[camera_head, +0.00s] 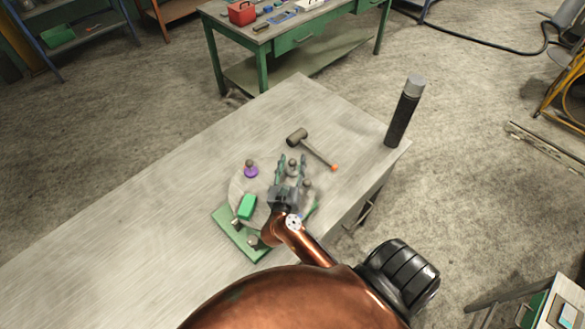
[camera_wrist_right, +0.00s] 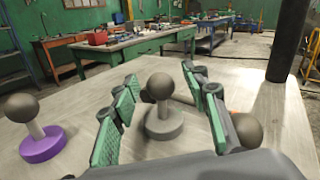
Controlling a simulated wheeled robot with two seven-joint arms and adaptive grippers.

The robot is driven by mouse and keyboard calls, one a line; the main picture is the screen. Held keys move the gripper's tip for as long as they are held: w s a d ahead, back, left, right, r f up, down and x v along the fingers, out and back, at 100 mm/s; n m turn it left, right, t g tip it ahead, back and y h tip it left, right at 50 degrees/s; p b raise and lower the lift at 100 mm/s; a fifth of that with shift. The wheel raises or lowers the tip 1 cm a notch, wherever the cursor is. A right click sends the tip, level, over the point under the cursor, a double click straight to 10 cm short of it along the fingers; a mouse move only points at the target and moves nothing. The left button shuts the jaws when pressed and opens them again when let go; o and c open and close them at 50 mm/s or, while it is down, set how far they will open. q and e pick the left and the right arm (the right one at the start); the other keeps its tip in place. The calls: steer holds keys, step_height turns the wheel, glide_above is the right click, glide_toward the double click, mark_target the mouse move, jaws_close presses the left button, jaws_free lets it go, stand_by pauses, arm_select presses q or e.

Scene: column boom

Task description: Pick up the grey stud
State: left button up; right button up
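The grey stud (camera_head: 292,169) has a round grey base and a dark ball on a short post. It stands upright on the table. My right gripper (camera_head: 291,160) is open, with its green-padded fingers on either side of the stud. In the right wrist view the grey stud (camera_wrist_right: 163,127) stands between the fingers (camera_wrist_right: 160,82), with visible gaps on both sides. A purple-based stud (camera_wrist_right: 42,147) stands to the left. Another dark ball-topped stud (camera_wrist_right: 247,130) is just outside the right finger, its base hidden. My left gripper is not in view.
A mallet (camera_head: 312,149) lies beyond the studs. A tall dark cylinder (camera_head: 404,115) stands near the table's right corner. A green block (camera_head: 246,207) and a green board (camera_head: 226,219) are left of my right wrist. The table's left part (camera_head: 110,235) is clear.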

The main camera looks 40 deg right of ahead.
jaws_close()
steer(key=shift+r, duration=0.1)
stand_by(0.4)
steer(key=shift+r, duration=0.55)
steer(key=s+a+r+p, duration=0.7)
steer(key=s+r+p, duration=0.2)
steer(key=s+r, duration=0.2)
steer(key=shift+s+a+r, duration=0.25)
steer(key=shift+s+r, duration=0.15)
steer(key=shift+s, duration=0.05)
